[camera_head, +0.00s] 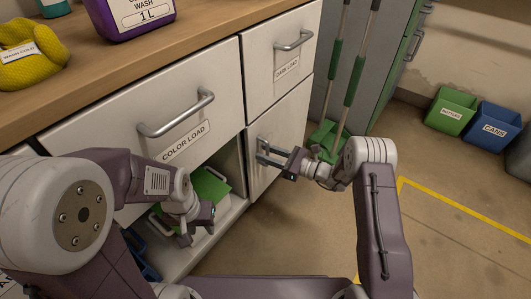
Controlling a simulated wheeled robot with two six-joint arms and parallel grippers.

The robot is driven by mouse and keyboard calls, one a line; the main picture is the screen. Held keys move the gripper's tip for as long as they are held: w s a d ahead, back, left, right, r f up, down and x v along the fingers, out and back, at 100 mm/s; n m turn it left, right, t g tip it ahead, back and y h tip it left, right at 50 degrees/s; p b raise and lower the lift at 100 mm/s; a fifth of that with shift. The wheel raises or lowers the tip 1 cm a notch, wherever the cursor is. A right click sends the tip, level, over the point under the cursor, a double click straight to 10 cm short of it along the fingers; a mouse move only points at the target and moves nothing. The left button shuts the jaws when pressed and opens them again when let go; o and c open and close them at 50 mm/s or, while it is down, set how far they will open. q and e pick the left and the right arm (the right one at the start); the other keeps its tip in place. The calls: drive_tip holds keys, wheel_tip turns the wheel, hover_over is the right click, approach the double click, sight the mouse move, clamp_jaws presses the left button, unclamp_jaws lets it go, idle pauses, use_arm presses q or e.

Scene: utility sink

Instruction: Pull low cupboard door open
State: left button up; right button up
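The low cupboard door (291,113) is a white panel under the drawer labelled DARK LOAD. It looks closed, flush with the cabinet front. My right gripper (266,151) is at the upper left part of this door, its fingers pointing at the panel where the metal handle is. The fingers and handle overlap in view, so I cannot tell whether they grip it. My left gripper (197,232) is apart from the door, in front of the open compartment at its left. Its fingers point down, spread, with nothing seen between them.
The drawer labelled COLOR LOAD (110,94) is at the left, under the wooden counter (200,22). Green-handled tools (345,82) stand right of the cabinet. Green (452,108) and blue (492,127) bins sit by the wall. Floor right of my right arm is clear.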

clamp_jaws()
idle(1.3)
